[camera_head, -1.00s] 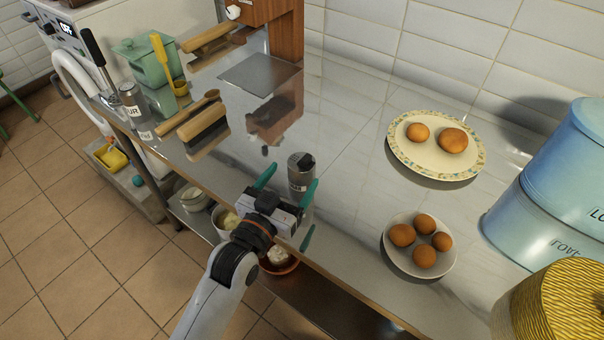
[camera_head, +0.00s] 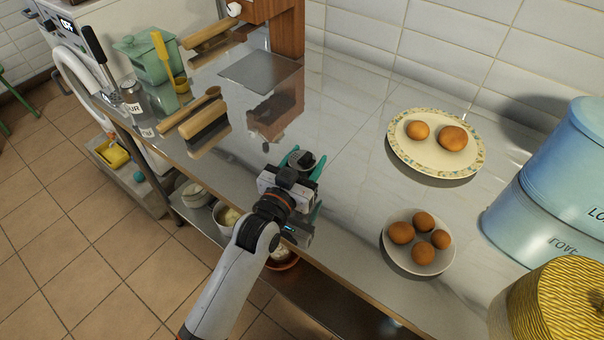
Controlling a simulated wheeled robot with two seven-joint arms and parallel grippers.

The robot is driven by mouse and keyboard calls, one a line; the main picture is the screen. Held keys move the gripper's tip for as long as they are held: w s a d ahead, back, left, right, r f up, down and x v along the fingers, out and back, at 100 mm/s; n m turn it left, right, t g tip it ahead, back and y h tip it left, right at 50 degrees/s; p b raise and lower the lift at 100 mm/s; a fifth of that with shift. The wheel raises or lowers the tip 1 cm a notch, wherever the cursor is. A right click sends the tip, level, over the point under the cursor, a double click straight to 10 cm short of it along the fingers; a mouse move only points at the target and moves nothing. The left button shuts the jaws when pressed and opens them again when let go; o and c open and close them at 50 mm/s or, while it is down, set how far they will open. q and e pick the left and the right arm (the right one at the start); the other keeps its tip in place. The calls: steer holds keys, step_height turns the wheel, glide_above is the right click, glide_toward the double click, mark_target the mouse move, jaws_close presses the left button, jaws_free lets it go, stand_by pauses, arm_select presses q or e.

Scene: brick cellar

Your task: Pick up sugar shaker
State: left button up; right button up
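The shaker (camera_head: 303,161) is a small metal cylinder with a dark top, standing upright near the front edge of the worktop. My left gripper (camera_head: 303,163) reaches in from the front, with one teal finger on each side of the shaker. The gripper hides the shaker's lower body and any label. I cannot tell whether the fingers press on it or only surround it. A second metal shaker (camera_head: 134,97), with "UR" visible on its label, stands at the left of the worktop. My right gripper is not in view.
A plate with two brown round items (camera_head: 398,163) and a bowl with several more (camera_head: 388,255) are to the right. Blue tins (camera_head: 545,190) and a yellow patterned lid (camera_head: 565,300) stand far right. The worktop (camera_head: 340,125) behind the shaker is clear.

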arm_select(q)
steer(key=c, duration=0.3)
steer(key=shift+r, duration=0.1)
steer(key=shift+c, duration=0.2)
